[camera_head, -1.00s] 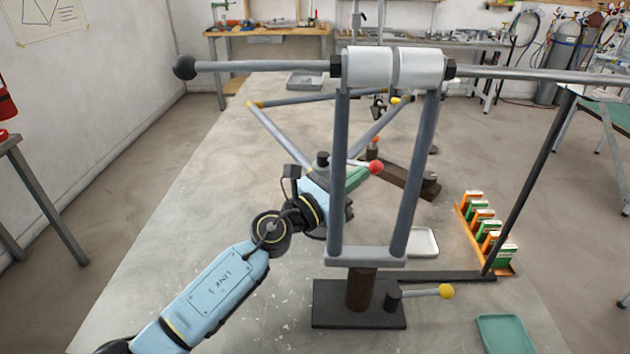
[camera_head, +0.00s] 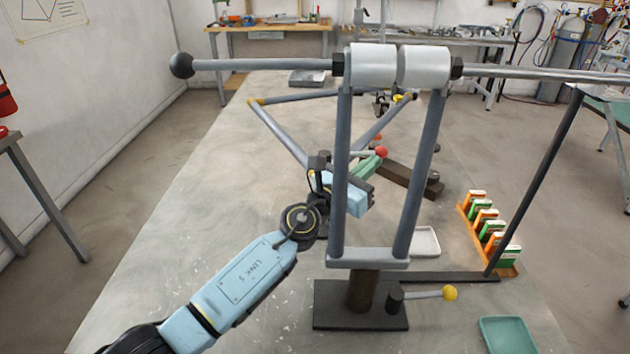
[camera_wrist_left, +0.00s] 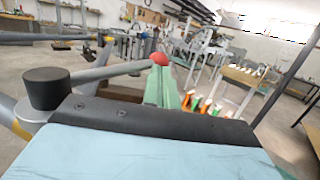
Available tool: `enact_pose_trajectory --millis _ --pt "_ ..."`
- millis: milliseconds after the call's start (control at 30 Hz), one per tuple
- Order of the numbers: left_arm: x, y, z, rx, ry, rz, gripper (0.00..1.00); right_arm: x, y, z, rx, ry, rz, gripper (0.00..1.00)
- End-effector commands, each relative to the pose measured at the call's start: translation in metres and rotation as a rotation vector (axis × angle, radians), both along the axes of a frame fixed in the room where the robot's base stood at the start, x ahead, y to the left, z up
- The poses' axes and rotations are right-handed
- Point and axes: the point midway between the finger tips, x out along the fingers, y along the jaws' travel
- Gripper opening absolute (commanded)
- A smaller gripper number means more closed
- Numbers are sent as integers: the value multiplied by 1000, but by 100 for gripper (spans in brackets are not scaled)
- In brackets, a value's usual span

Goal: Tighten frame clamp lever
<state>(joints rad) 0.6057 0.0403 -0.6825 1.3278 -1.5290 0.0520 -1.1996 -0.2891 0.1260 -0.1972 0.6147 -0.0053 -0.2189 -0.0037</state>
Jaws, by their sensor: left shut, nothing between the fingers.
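A clamp lever with a red ball (camera_head: 382,152) runs from a dark round hub (camera_head: 319,161) on the jig. In the left wrist view the hub (camera_wrist_left: 47,88) is at the left, and the grey lever (camera_wrist_left: 115,72) reaches to the red ball (camera_wrist_left: 159,59). My left gripper (camera_head: 372,164) has green fingers, shut and empty, with their tips close by the red ball. They also show in the wrist view (camera_wrist_left: 166,84); I cannot tell whether they touch the lever. Tubes of a grey frame (camera_head: 278,132) with yellow-brown joints lie behind. My right gripper is not in view.
A tall stand with white rollers (camera_head: 372,65) rises in front of my left gripper, its upright (camera_head: 342,180) crossing my forearm. A yellow-knobbed lever (camera_head: 450,293), a white tray (camera_head: 426,243), a teal tray (camera_head: 508,335) and an orange rack (camera_head: 515,268) are right. The left tabletop is clear.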

Motion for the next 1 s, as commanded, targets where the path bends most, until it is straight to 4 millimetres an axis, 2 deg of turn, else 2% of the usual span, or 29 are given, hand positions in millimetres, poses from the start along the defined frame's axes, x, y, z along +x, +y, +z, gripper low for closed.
enact_pose_trajectory --millis 467,633,800,1000 --pt "-3 3 0 -2 0 2 0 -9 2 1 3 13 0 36" --pt "-20 18 -3 -1 2 3 0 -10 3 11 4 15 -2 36" --pt "-41 35 -9 -1 1 1 0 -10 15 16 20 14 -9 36" --pt "-53 49 -14 -3 4 5 0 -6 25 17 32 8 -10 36"
